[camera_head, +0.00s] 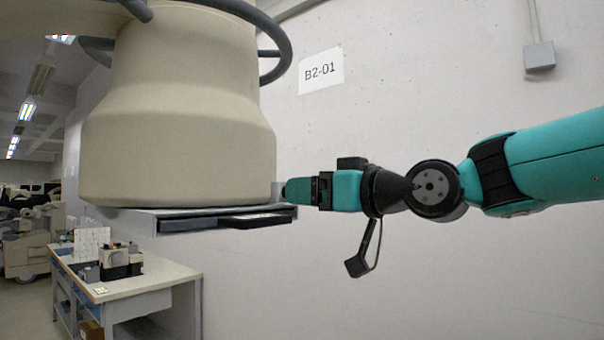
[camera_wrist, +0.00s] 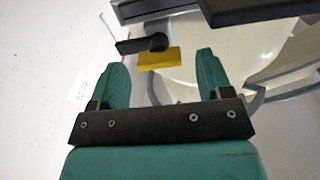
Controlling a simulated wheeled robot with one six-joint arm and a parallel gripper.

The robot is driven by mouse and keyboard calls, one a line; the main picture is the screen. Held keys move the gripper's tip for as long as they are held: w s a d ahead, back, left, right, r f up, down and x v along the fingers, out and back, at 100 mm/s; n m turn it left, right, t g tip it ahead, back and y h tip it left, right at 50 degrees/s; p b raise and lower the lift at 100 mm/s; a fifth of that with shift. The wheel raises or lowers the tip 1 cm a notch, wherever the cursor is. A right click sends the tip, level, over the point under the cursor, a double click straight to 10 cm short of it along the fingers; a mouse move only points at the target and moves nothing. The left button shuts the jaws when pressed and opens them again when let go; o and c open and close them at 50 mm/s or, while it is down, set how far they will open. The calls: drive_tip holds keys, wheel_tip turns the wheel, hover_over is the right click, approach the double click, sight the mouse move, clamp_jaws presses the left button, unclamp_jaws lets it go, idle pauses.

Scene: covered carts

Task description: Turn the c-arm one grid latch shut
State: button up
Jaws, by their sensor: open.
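The c-arm one head is a large cream housing (camera_head: 180,120), with a flat grey grid tray (camera_head: 175,226) under it. In the wrist view, a small dark lever with a round hub (camera_wrist: 157,42), probably the grid latch, carries a yellow block (camera_wrist: 160,61). The block shows between my fingertips in the picture; I cannot tell its depth or any contact. My gripper (camera_wrist: 160,64) is open, with teal fingers on either side of the block. In the head view my gripper (camera_head: 287,189) points left at the housing's lower right edge; the latch is hidden there.
A black handle (camera_head: 258,220) sticks out at the tray's front, below my gripper. A dark curved rail (camera_head: 285,45) rings the housing above. A bench (camera_head: 140,285) with equipment stands lower left. The wall (camera_head: 420,80) is behind; space below my arm is clear.

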drive_tip(key=shift+p+x, duration=0.45)
drive_tip(key=shift+x, duration=0.95)
drive_tip(key=c, duration=0.9)
